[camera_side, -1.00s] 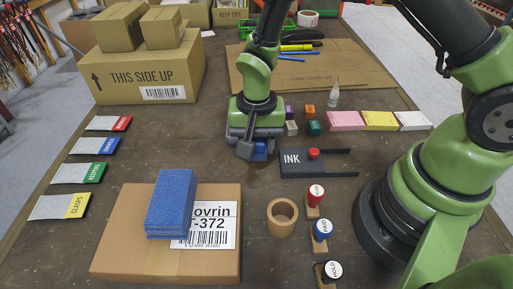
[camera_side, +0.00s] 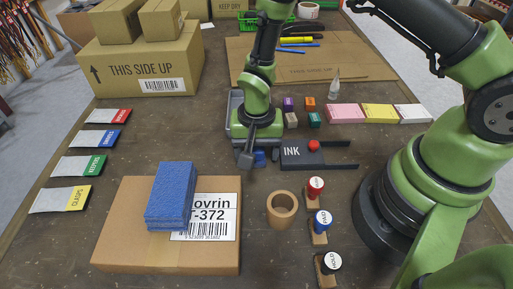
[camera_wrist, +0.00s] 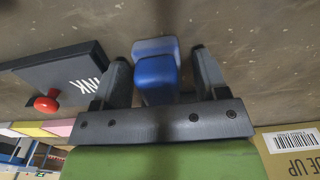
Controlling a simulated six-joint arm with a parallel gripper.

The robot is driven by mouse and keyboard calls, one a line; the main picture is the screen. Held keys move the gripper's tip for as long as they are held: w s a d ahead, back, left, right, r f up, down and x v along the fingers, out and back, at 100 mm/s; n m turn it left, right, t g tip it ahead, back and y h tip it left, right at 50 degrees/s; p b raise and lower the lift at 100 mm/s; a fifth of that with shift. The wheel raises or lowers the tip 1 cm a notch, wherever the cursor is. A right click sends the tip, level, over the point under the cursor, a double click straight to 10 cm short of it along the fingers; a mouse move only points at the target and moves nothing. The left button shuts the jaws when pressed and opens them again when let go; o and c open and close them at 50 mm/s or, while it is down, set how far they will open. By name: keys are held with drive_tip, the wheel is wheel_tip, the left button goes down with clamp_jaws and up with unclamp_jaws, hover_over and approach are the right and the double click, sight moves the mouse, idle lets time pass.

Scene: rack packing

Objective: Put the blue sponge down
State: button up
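The blue sponge (camera_side: 170,196), a thick rectangular block, lies flat on top of the cardboard box (camera_side: 115,240) at the front left, partly over its printed label. My gripper (camera_side: 252,158) is away from it, low over the table just left of the ink pad (camera_side: 300,154). In the wrist view, my gripper's (camera_wrist: 165,70) two dark fingers stand apart. A small blue block (camera_wrist: 157,78) shows between them, close to the left finger, with a gap at the right finger. The sponge is not in the wrist view.
A tan ring (camera_side: 282,209) and several stamps, including a red one (camera_side: 315,188), stand right of the box. Small coloured blocks (camera_side: 314,119) stand behind the ink pad. Labelled bags (camera_side: 60,199) line the left edge.

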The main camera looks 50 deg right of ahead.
drive_tip(key=s+d+r+n+t+y, duration=0.1)
drive_tip(key=s+d+r+t, duration=0.15)
drive_tip(key=r, duration=1.05)
drive_tip(key=s+d+r+n+t, duration=0.1)
drive_tip(key=s+r, duration=0.2)
drive_tip(key=r, duration=1)
drive_tip(key=s+d+r+n+t+y, duration=0.1)
drive_tip(key=s+r+n+t, duration=0.1)
drive_tip(key=s+r, duration=0.3)
drive_tip(key=s+t, duration=0.1)
drive_tip(key=s, duration=0.2)
drive_tip(key=shift+s+n, duration=0.25)
drive_tip(key=shift+n, duration=0.05)
drive_tip(key=shift+s+d+t, duration=0.15)
drive_tip(key=shift+s+t, duration=0.2)
drive_tip(key=shift+s, duration=0.15)
drive_tip(key=shift+c, duration=0.3)
